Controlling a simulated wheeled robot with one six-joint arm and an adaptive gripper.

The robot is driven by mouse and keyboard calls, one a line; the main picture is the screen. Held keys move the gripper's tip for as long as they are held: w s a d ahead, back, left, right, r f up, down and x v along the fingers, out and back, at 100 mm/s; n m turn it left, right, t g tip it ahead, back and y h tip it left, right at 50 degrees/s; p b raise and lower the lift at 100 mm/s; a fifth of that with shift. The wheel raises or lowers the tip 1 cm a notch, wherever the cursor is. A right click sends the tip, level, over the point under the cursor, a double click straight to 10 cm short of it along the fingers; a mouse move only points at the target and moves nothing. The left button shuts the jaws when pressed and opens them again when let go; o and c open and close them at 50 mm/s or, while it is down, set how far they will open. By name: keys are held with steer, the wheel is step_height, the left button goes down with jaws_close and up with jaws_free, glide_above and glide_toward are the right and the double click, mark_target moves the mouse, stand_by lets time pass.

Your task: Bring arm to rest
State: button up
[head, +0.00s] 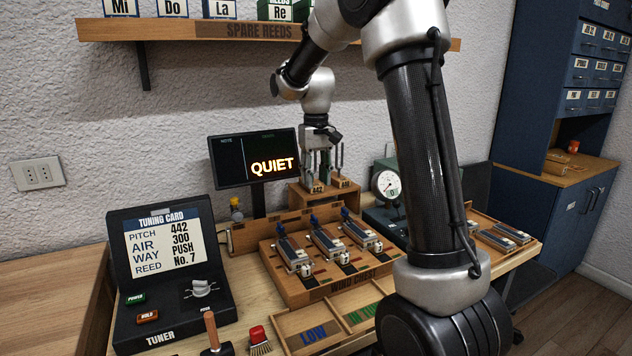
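My arm reaches up and over the bench, then bends down at the back. My gripper (318,178) points down over a small wooden fork stand (325,203) with labels, one reading 442. Its fingers are at the upright fork above the 442 label; it is too small and hidden to tell whether they are closed on it. Another grey fork (340,158) stands just to the right.
A screen (253,160) reading QUIET stands left of my gripper. A shelf marked SPARE REEDS (200,30) hangs above. The wind chest (335,275) with several reed units, the tuner (165,275) and a round gauge (387,184) crowd the bench.

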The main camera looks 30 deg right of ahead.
steer(key=shift+w, duration=0.1)
steer(key=s+r+t, duration=0.2)
steer(key=s, duration=1.3)
steer(key=s+r+t, duration=0.2)
steer(key=s, duration=1.3)
steer(key=shift+a+r, duration=0.25)
steer(key=shift+a, duration=0.15)
